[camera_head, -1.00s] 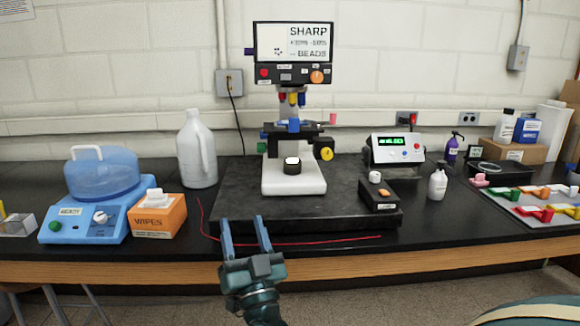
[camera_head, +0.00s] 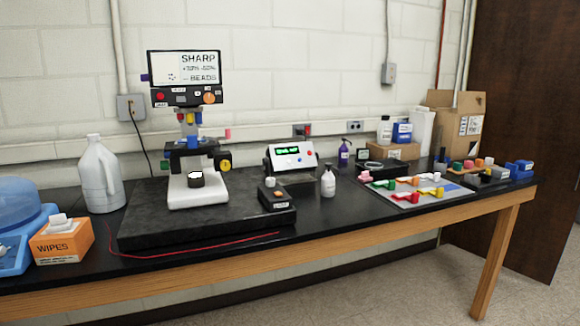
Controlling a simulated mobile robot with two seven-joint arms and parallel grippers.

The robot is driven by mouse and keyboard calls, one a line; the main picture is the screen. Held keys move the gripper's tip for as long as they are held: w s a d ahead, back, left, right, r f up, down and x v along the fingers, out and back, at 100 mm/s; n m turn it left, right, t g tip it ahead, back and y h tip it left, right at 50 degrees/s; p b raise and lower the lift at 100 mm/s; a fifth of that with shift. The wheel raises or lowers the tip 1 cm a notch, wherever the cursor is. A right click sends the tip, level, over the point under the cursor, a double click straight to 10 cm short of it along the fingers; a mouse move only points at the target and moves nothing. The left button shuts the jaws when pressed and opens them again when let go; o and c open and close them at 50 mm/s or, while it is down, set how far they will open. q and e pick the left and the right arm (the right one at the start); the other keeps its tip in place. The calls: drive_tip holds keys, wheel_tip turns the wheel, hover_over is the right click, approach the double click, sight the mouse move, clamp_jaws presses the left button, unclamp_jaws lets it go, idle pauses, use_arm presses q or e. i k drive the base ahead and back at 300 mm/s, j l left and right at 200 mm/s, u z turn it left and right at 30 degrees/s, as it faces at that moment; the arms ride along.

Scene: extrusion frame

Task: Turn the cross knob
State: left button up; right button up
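No knob is clearly cross-shaped at this size, so I cannot tell which one is the cross knob. The microscope (camera_head: 197,205) stands on a dark slab and carries a screen panel with an orange knob (camera_head: 209,97). A yellow knob (camera_head: 225,165) is on the microscope's right side. A small black box right of the microscope has a white knob (camera_head: 270,182) on top. A grey power unit (camera_head: 291,157) with a green display has small blue and red controls. Neither of my grippers is in view.
A white jug (camera_head: 101,180), an orange wipes box (camera_head: 62,243) and a blue device (camera_head: 20,225) stand at the left. A white bottle (camera_head: 328,184) stands mid-bench. A tray (camera_head: 432,200) of coloured clips lies to the right.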

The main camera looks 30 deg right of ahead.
sight(225, 165)
drive_tip(key=i+z, duration=0.7)
drive_tip(key=z, duration=0.15)
drive_tip(key=i+j, duration=0.2)
drive_tip(key=i, duration=0.15)
drive_tip(key=i+j, duration=0.15)
drive_tip(key=i, duration=0.15)
drive_tip(key=l, duration=0.85)
drive_tip(key=k+l+u, duration=0.1)
drive_tip(key=l, duration=0.7)
